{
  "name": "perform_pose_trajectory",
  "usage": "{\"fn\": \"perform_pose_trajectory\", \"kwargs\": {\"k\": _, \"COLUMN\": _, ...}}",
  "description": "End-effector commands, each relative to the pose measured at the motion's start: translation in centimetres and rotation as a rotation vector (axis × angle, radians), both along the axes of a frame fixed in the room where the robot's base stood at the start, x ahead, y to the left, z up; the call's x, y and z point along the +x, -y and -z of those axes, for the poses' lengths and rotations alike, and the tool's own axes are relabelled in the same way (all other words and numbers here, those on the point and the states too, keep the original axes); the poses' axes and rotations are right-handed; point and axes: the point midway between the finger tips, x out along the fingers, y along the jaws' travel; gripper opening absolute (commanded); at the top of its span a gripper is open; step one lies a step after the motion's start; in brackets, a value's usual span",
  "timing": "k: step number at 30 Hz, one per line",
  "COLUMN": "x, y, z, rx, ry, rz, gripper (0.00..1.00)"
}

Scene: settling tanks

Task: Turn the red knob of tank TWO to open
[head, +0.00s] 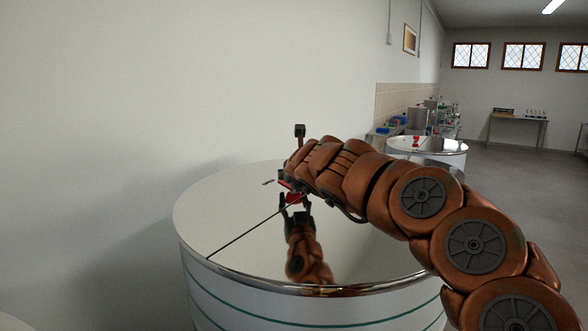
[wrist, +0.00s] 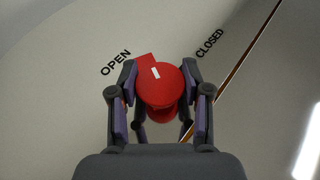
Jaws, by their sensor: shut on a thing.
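The red knob (wrist: 164,88) sits on the lid between the fingers of my gripper (wrist: 160,92), which is shut on it. Its white mark and pointed tab face up and slightly left in the wrist view, between the printed words OPEN (wrist: 116,62) and CLOSED (wrist: 210,43), with the tab nearer OPEN. In the head view the knob (head: 292,199) is partly hidden by my gripper (head: 291,190). It stands on a large tank with a shiny lid (head: 225,208). No tank number is readable.
A second shiny-lidded tank (head: 440,146) with a red knob (head: 416,140) stands farther back. A cluttered counter runs along the wall behind it, and a table (head: 516,120) stands at the far wall. A pale wall is close on the left. Floor on the right is clear.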

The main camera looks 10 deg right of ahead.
Motion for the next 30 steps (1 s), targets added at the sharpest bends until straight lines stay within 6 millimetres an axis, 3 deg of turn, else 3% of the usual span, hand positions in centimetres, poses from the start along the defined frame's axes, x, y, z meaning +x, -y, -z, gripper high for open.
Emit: {"fn": "perform_pose_trajectory", "kwargs": {"k": 30, "x": 0.02, "y": -0.15, "z": 0.14, "rx": 0.003, "ry": -0.003, "rz": -0.433, "gripper": 0.13}}
